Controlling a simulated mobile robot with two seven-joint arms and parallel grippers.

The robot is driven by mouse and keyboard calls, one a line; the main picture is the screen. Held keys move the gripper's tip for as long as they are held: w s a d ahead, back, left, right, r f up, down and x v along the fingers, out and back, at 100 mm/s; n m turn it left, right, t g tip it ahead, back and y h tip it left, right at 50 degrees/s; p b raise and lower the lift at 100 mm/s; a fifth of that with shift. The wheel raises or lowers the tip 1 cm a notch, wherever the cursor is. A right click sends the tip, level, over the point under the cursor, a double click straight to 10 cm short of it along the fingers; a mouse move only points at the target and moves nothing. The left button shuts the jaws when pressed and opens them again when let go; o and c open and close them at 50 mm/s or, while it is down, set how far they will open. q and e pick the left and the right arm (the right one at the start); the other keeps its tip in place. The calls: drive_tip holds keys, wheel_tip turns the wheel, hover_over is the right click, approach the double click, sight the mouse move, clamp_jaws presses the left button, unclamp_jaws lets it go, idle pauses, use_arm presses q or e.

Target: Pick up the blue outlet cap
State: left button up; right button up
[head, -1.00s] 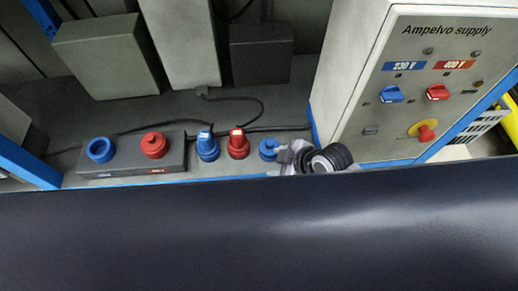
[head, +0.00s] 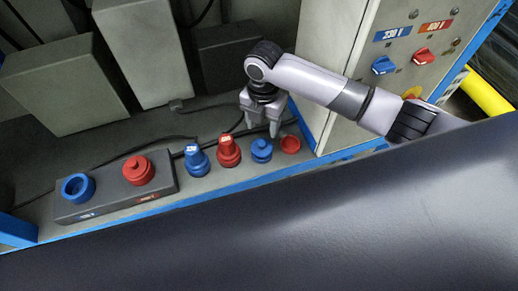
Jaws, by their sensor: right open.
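The blue outlet cap (head: 261,152) is a small round piece with a raised knob, on the grey bench top near its blue front edge. My right gripper (head: 261,130) hangs fingers down, open and empty, just above and behind the cap in the picture. Its two fingertips show to the left and right of the cap's top; I cannot tell how high above it they are. A blue outlet (head: 77,188) with an open round mouth sits on the dark grey outlet box (head: 108,200) at left. My left gripper is not in view.
A red outlet (head: 138,171) is on the same box. A blue plug (head: 197,161) and a red plug (head: 229,151) stand left of the cap; a red round cap (head: 290,145) lies close on its right. The supply cabinet (head: 338,40) rises at right. Cables run behind.

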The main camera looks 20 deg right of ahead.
sight(262, 143)
drive_tip(key=f, duration=0.2)
drive_tip(key=s+f, duration=0.1)
drive_tip(key=f, duration=0.2)
drive_tip(key=shift+a, duration=0.2)
drive_tip(key=shift+f, duration=0.45)
clamp_jaws()
